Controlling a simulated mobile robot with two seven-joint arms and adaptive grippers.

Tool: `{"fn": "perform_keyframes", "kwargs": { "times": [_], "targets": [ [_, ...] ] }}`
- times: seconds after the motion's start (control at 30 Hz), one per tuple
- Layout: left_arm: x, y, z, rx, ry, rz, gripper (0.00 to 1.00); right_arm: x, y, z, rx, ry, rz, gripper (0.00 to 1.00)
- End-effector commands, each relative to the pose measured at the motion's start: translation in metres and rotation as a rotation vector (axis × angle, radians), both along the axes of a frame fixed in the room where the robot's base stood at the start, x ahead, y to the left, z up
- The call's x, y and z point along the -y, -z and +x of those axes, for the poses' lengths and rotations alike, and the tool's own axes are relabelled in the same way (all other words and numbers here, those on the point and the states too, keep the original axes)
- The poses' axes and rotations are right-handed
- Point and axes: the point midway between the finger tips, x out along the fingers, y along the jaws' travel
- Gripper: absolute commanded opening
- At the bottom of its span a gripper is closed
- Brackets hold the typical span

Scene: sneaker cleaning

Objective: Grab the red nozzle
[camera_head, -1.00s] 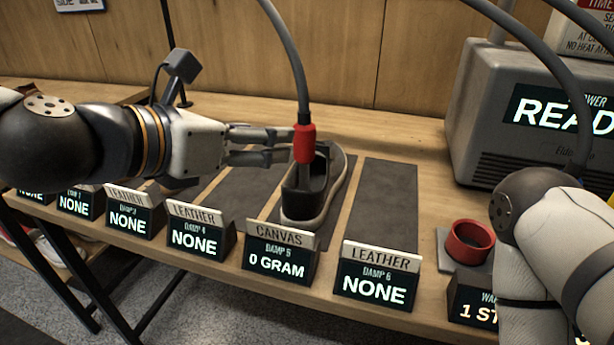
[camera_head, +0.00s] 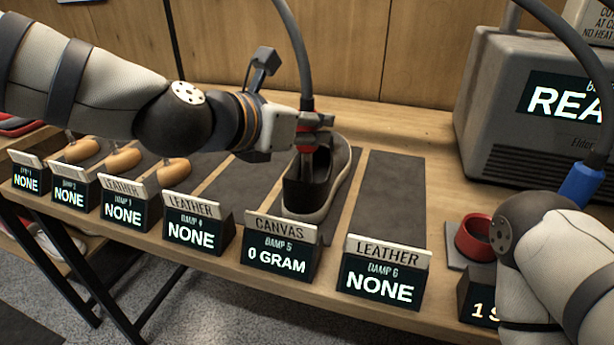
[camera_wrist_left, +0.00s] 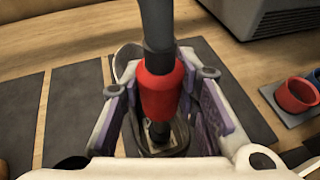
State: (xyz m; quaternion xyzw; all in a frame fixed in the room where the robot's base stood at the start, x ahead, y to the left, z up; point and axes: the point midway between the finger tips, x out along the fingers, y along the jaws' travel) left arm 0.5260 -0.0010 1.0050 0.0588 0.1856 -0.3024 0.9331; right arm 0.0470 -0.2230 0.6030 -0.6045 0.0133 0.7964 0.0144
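The red nozzle (camera_head: 307,103) hangs upright on a grey hose above the canvas sneaker (camera_head: 338,172), its dark lower end inside the shoe opening. My left gripper (camera_head: 318,121) reaches in from the left and is around the nozzle, hiding part of it. In the left wrist view the red nozzle (camera_wrist_left: 160,92) stands between the two spread fingers (camera_wrist_left: 160,105), with a visible gap on each side. The left gripper is open. My right arm shows at the lower right, but its gripper is out of view.
A grey machine (camera_head: 500,110) stands at the back right. A blue nozzle (camera_head: 580,184) hangs beside it, and a red cup (camera_head: 475,238) sits below. Display signs (camera_head: 283,247) line the table's front edge. Wooden shoe forms (camera_head: 122,160) stand at left. The mat right of the sneaker (camera_head: 388,195) is bare.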

Motion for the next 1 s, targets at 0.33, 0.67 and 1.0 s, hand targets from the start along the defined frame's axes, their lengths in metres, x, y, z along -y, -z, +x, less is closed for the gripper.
{"fn": "perform_keyframes", "kwargs": {
  "times": [0.33,0.67,1.0],
  "targets": [
    [0.0,0.0,0.0,0.0,0.0,0.0,0.0,0.0,0.0,0.0,0.0,0.0,0.0,0.0],
    [0.0,-0.043,-0.003,0.013,-0.001,-0.001,0.0,0.0,-0.012,0.012,0.041,0.0,0.0,0.0],
    [0.008,-0.112,-0.076,0.02,0.004,0.0,0.0,0.0,-0.042,0.045,0.163,0.001,0.0,0.0]
  ]
}}
